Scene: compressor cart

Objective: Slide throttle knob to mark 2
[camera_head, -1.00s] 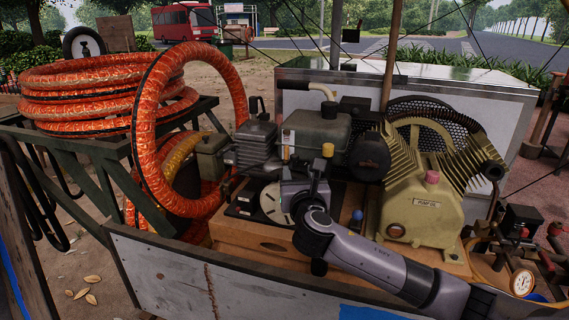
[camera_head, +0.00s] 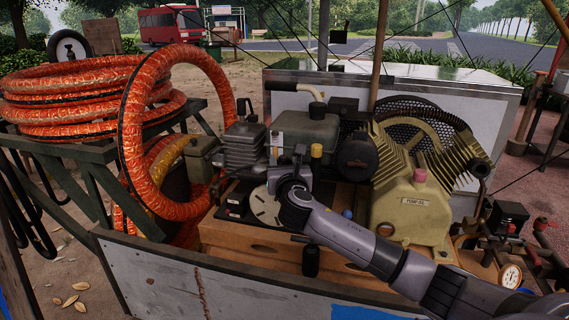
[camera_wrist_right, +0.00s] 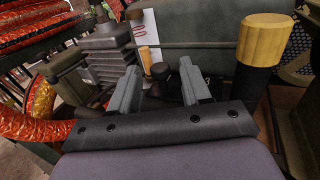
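My right gripper (camera_head: 298,158) reaches in over the engine on the cart, pointing away from the head camera. The right wrist view shows its two grey fingers (camera_wrist_right: 159,88) apart. A small dark knob-like piece (camera_wrist_right: 160,71) shows between and beyond the fingertips; I cannot tell whether it is the throttle knob or whether the fingers touch it. No mark 2 can be read. The hand hides this spot in the head view. My left gripper is not in view.
A yellow-capped post (camera_head: 316,151) stands close right of the hand; its cap looms in the wrist view (camera_wrist_right: 264,38). A pale disc (camera_head: 264,207) lies below the hand. The green tank (camera_head: 305,128) is behind, the pump (camera_head: 412,205) right, orange hose (camera_head: 130,140) left.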

